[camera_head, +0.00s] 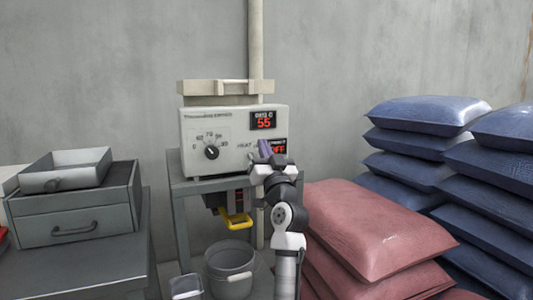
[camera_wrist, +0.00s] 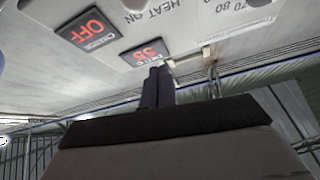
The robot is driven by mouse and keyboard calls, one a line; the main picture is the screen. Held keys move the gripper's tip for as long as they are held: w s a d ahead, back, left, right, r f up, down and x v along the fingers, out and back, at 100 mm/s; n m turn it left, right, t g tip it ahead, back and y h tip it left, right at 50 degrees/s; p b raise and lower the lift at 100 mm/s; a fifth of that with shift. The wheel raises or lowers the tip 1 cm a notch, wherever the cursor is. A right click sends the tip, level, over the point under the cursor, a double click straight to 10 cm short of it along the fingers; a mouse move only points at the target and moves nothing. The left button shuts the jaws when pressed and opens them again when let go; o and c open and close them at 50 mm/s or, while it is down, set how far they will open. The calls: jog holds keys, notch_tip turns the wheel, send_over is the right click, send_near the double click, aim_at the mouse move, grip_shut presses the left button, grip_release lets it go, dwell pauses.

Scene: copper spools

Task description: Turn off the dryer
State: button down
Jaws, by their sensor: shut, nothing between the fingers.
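The dryer (camera_head: 222,132) is a pale box on a grey stand against the wall. Its front has a round black dial (camera_head: 211,152) at the left and a display (camera_head: 263,120) showing 55 in red. A second display (camera_head: 280,147) below it reads OFF in red. My gripper (camera_head: 265,148) is shut and empty in front of the panel's right side, partly hiding the HEAT label. In the wrist view its fingers (camera_wrist: 157,88) are together close to the panel, near the display showing 55; the OFF display (camera_wrist: 88,33) is at upper left. Contact with the panel cannot be told.
A yellow-handled item (camera_head: 235,220) hangs under the dryer, above a grey bucket (camera_head: 230,268). Red sacks (camera_head: 370,225) and blue sacks (camera_head: 425,115) are stacked at the right. A grey drawer unit (camera_head: 75,215) with an open tray on top stands at the left.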

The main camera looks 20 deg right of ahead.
jog(key=s+f+b, duration=0.2)
jog(key=s+f, duration=0.4)
jog(key=f, duration=0.2)
jog(key=shift+a, duration=0.15)
